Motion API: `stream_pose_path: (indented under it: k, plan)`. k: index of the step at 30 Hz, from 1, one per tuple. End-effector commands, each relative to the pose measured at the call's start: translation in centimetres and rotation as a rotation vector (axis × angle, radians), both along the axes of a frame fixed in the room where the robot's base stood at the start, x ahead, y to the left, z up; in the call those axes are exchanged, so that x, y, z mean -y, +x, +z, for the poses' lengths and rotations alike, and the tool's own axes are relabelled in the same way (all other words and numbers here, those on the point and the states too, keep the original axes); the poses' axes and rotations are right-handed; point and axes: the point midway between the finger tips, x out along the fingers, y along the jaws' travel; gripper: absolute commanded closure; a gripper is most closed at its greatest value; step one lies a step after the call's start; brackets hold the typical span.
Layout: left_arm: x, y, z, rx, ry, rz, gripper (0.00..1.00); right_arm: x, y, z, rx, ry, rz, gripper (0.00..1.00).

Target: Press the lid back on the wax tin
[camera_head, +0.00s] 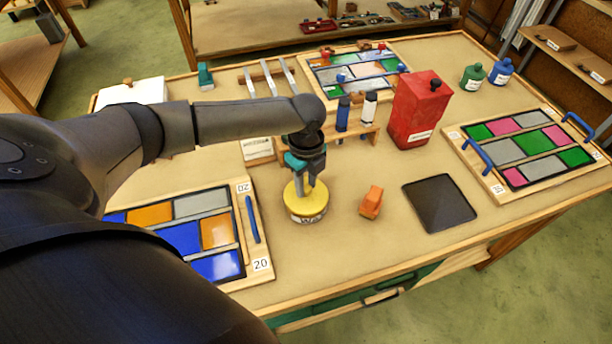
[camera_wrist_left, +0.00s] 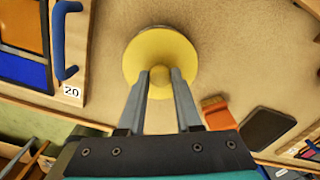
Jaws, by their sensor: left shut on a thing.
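The wax tin (camera_head: 308,216) stands on the table near its front edge, with part of its label showing. The round yellow lid (camera_head: 292,199) is on top of it, flat and in line with it. Whether the lid is fully seated or just resting, I cannot tell. My left gripper (camera_head: 306,188) points down over the lid's centre. In the left wrist view its fingers (camera_wrist_left: 160,78) are closed on the small knob of the lid (camera_wrist_left: 183,49). My right gripper is not in view.
A glass panel marked 20 (camera_head: 262,264) with a blue handle lies close on the left. A wooden rack (camera_head: 350,142) and red can (camera_head: 420,112) stand behind.

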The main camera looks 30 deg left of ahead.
Motion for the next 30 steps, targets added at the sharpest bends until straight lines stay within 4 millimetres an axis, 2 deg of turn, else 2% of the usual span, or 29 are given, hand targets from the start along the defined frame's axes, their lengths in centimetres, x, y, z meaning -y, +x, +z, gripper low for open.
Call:
stream_pose_path:
  k: [7,8,17,30]
  plan:
    - [0.01,0.00,-0.02,0.000,0.000,0.000,1.00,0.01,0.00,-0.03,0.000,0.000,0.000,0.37]
    - [0.01,0.00,-0.01,0.000,0.000,0.000,0.66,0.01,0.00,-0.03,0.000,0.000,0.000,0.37]
    - [0.00,0.00,0.00,0.000,0.000,0.000,0.32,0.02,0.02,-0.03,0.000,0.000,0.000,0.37]
    - [-0.01,-0.01,-0.01,0.000,0.000,0.000,0.32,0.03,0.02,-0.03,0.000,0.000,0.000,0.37]
